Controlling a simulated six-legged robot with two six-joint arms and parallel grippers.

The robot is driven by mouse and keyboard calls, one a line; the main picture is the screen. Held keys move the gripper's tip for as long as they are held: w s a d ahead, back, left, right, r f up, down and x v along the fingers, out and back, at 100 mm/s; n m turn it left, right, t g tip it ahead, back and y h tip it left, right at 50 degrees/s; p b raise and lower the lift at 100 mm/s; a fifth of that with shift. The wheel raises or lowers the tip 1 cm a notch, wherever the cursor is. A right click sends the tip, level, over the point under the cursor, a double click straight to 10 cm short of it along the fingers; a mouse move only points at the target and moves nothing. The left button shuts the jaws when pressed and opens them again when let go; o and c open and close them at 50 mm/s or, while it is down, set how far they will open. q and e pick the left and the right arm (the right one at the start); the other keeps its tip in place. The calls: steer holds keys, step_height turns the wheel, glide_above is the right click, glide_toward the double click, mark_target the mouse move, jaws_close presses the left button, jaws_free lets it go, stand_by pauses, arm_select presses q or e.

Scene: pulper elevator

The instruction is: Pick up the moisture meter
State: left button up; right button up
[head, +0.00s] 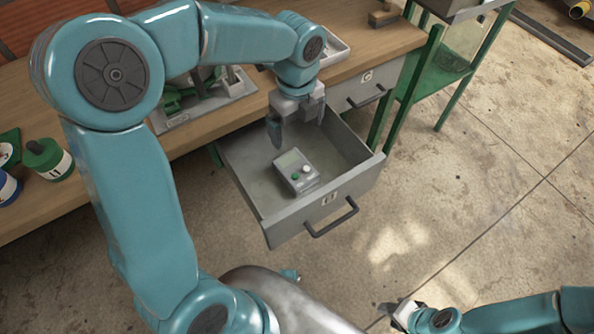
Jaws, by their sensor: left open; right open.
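The moisture meter (297,172) is a small grey box with a screen, a green button and a white button. It lies in the open grey drawer (290,230), near the drawer's front. My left gripper (296,135) is open and empty, pointing down over the drawer, just behind and above the meter; from this angle I cannot tell the exact height gap. My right gripper (392,312) is at the bottom of the picture, away from the drawer over the floor, and is open.
A closed drawer (368,88) is to the right. A green stand (425,85) stands beyond it.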

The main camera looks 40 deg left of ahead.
arm_select(q)
steer(key=f, duration=0.2)
steer(key=b, duration=0.3)
glide_toward(297, 169)
step_height(297, 169, down, 6)
steer(key=shift+r, duration=0.25)
step_height(297, 169, down, 5)
steer(key=shift+f+b, duration=0.1)
steer(key=shift+b, duration=0.95)
arm_select(e)
step_height(297, 169, down, 6)
steer(key=shift+s+r, duration=0.1)
arm_select(q)
steer(key=c, duration=1)
steer(key=shift+o, duration=0.2)
